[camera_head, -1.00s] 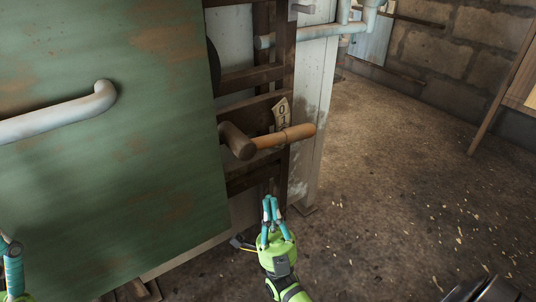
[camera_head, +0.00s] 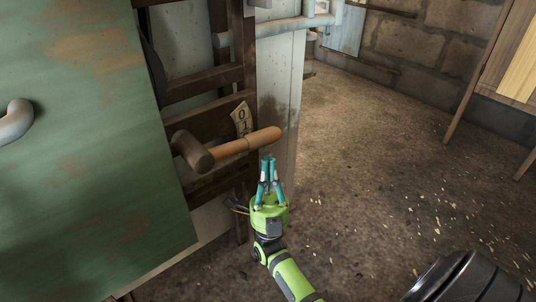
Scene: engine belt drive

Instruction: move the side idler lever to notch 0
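The side idler lever (camera_head: 233,146) has a brown wooden handle that points right from a dark round hub (camera_head: 192,151) on the machine's side. A pale notch plate (camera_head: 242,118) with the marks 0 and 1 stands just behind the handle; its lower part is hidden by the lever. My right gripper (camera_head: 267,170), green with teal fingers, is just below the handle's right part, fingers pointing up. No object shows between its fingers; how far apart the fingertips are is hard to tell. Contact with the handle cannot be made out. My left gripper is not in view.
A large green panel (camera_head: 85,150) with a pale bar handle (camera_head: 14,120) fills the left. A dark wooden frame (camera_head: 205,85) and a whitish post (camera_head: 275,90) stand behind the lever. Pale pipes (camera_head: 285,27) run above. The floor (camera_head: 370,170) to the right is open.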

